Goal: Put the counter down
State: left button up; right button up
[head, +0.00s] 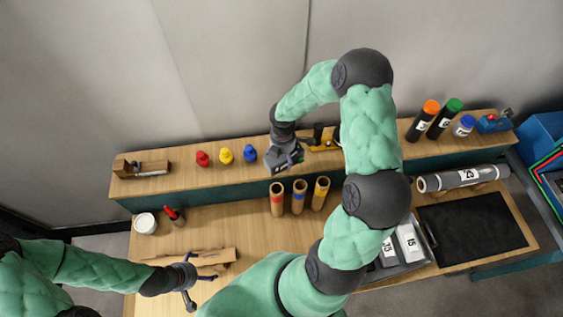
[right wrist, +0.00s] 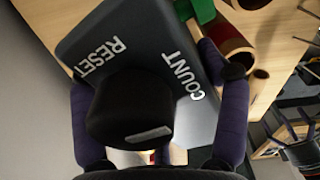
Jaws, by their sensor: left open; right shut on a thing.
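The counter (right wrist: 150,45) is a dark grey box marked RESET and COUNT, with a large black rounded part (right wrist: 130,112) on it. It fills the middle of the right wrist view between the purple-grey fingers of my right gripper (right wrist: 160,95). In the head view my right gripper (head: 287,157) is shut on the counter, at the front edge of the raised shelf (head: 185,178). The gripper hides most of the counter there, and I cannot tell whether it touches the shelf. My left gripper (head: 186,284) is open, beside a wooden rack (head: 215,257) on the lower bench.
Three cardboard tubes (head: 298,196) stand just below my right gripper. Red, yellow and blue pieces (head: 226,155) stand left of it on the shelf. A yellow-and-black device (head: 322,140) is close on its right. A grey roll (head: 462,177) lies at the right.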

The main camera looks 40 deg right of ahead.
jog(key=shift+w+d+f+b, duration=0.25)
jog(key=shift+w+f, duration=0.25)
jog(key=shift+f, duration=0.1)
jog(key=shift+w+d+f+b, duration=0.25)
jog(key=shift+w+f, duration=0.25)
jog(key=shift+f, duration=0.05)
jog(key=shift+w+d+f+b, duration=0.1)
jog(key=shift+f+b, duration=1.15)
jog(key=shift+f, duration=0.4)
jog(key=shift+f, duration=0.1)
jog(key=shift+f, duration=0.1)
jog(key=o, duration=1.4)
jog(key=shift+r, duration=0.35)
notch_tip(320, 180, up, 12)
jog(key=shift+f, duration=0.15)
